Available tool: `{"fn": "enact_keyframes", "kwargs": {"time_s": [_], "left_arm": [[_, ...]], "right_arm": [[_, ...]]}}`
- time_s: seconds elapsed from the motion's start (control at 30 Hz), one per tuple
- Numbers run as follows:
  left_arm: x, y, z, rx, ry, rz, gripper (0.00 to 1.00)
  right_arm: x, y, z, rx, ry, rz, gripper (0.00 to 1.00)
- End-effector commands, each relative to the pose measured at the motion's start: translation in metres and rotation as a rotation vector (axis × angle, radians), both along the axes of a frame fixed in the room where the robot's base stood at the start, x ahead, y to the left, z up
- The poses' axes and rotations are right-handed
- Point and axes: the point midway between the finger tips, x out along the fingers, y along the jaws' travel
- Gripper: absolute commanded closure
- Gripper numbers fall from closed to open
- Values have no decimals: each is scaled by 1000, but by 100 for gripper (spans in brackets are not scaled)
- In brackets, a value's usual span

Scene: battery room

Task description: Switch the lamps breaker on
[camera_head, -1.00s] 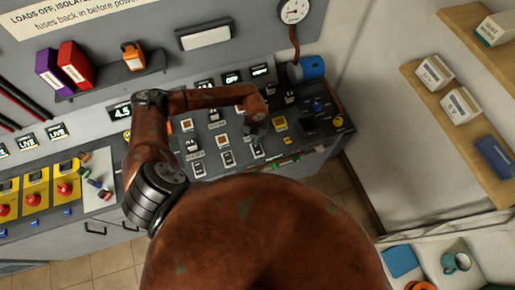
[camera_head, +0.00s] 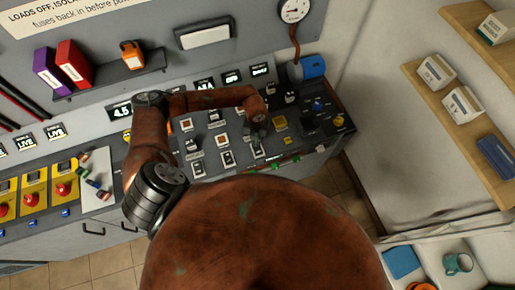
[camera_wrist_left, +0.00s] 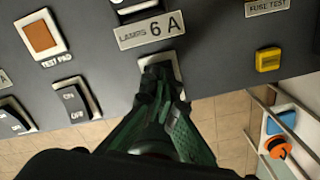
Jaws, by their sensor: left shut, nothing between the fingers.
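The lamps breaker (camera_wrist_left: 178,58) is a white-framed switch under a plate reading "LAMPS 6 A" (camera_wrist_left: 150,30) in the left wrist view. It also shows in the head view (camera_head: 258,153) near the front edge of the console. My left gripper (camera_wrist_left: 162,72) is shut and empty, with its dark green fingers over the breaker. In the head view the gripper (camera_head: 257,138) is small and dark below the arm's end. The fingertips hide most of the rocker, so I cannot tell its position or whether they touch it.
A neighbouring rocker (camera_wrist_left: 76,101) marked ON and Off sits to the left. An orange test pad (camera_wrist_left: 40,36) and a yellow button (camera_wrist_left: 268,60) are nearby. The console's front edge (camera_head: 300,165) is close, with floor beyond.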

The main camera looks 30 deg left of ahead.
Motion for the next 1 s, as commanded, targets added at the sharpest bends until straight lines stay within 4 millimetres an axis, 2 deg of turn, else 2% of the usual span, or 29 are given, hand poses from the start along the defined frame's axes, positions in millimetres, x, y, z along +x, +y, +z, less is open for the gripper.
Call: {"fn": "enact_keyframes", "kwargs": {"time_s": [0.53,1.0], "left_arm": [[0,0,-5,0,1,0,100],[0,0,29,0,-1,0,100]], "right_arm": [[0,0,-4,0,1,0,46],[0,0,19,0,-1,-1,46]]}}
